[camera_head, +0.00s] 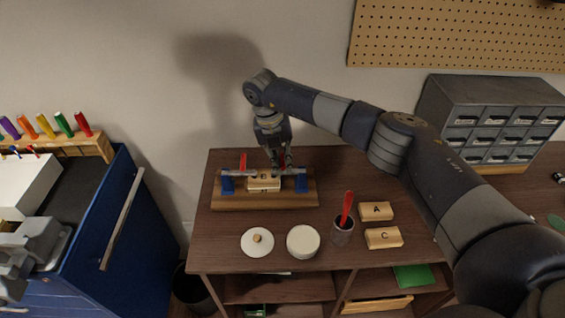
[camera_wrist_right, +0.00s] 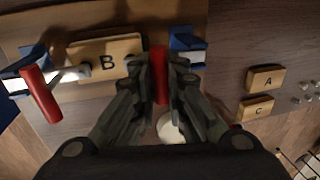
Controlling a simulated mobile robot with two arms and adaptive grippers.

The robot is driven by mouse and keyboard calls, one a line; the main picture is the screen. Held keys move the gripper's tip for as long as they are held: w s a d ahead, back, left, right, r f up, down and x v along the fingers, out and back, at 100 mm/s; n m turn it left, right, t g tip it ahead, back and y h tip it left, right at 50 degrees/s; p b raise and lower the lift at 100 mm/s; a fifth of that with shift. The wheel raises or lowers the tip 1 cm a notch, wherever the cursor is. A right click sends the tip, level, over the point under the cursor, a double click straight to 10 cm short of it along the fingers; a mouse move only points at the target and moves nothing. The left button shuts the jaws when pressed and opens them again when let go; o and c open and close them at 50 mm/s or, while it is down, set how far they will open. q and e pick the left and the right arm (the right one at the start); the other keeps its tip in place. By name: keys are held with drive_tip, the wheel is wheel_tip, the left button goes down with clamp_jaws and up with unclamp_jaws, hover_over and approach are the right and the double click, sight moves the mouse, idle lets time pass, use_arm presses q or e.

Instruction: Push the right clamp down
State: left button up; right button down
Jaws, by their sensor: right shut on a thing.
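The right clamp's red handle (camera_wrist_right: 159,68) sits between the fingertips of my right gripper (camera_wrist_right: 159,85) in the wrist view. In the head view my right gripper (camera_head: 280,165) is over the right part of the wooden fixture (camera_head: 235,201), and its fingers partly hide the right clamp. The left clamp's red handle (camera_wrist_right: 41,95) stands free; it also shows upright in the head view (camera_head: 243,161). A wooden block marked B (camera_wrist_right: 105,55) lies between the two clamps, and it shows in the head view too (camera_head: 264,184).
Blocks A (camera_head: 376,211) and C (camera_head: 383,238), a jar with a red-handled tool (camera_head: 342,232), a white tub (camera_head: 303,242) and a lid (camera_head: 257,242) stand in front of the fixture. A grey drawer cabinet (camera_head: 490,120) stands at right.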

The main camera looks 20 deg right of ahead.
drive_tip(key=shift+d, duration=0.25)
drive_tip(key=c, duration=1.9)
unclamp_jaws()
drive_tip(key=shift+f, duration=0.1)
wheel_tip(320, 180, up, 12)
drive_tip(key=a, duration=0.2)
drive_tip(key=shift+w+a, duration=0.15)
drive_tip(key=shift+w, duration=0.15)
drive_tip(key=shift+f, duration=0.15)
